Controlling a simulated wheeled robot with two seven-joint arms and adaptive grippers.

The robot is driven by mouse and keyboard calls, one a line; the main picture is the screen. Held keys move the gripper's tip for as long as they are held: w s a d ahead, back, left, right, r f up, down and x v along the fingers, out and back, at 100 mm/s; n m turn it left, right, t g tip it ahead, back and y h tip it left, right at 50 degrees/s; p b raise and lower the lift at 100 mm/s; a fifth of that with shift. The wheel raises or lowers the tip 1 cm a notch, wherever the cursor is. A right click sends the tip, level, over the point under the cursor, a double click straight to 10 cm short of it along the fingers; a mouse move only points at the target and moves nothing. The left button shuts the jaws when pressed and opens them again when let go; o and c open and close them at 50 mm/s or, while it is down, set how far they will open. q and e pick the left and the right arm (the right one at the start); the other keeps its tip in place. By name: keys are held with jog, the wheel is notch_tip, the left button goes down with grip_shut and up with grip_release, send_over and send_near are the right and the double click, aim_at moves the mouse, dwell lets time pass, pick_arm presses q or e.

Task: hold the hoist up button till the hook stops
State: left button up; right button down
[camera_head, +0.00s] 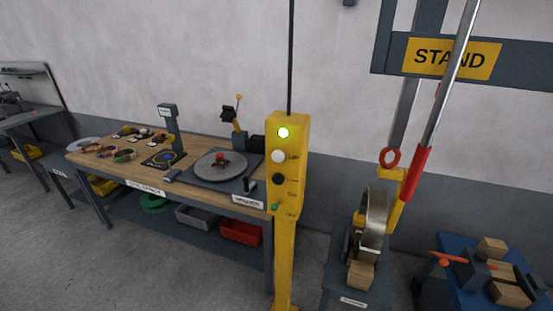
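A yellow control post (293,210) stands right of the workbench. The labels beside the buttons are too small to read, so I cannot tell which is up. To the right, a yellow hook-like piece (397,196) hangs under a red ring (390,157) beside a metal coil (374,224) standing upright. I cannot tell whether they touch. Neither of my grippers shows.
A wooden workbench (135,170) with a round turntable (219,167) is left of the post. A silver rod with a red grip (421,175) crosses in front of the STAND sign (451,58). A blue table (465,285) with wood blocks is at the lower right.

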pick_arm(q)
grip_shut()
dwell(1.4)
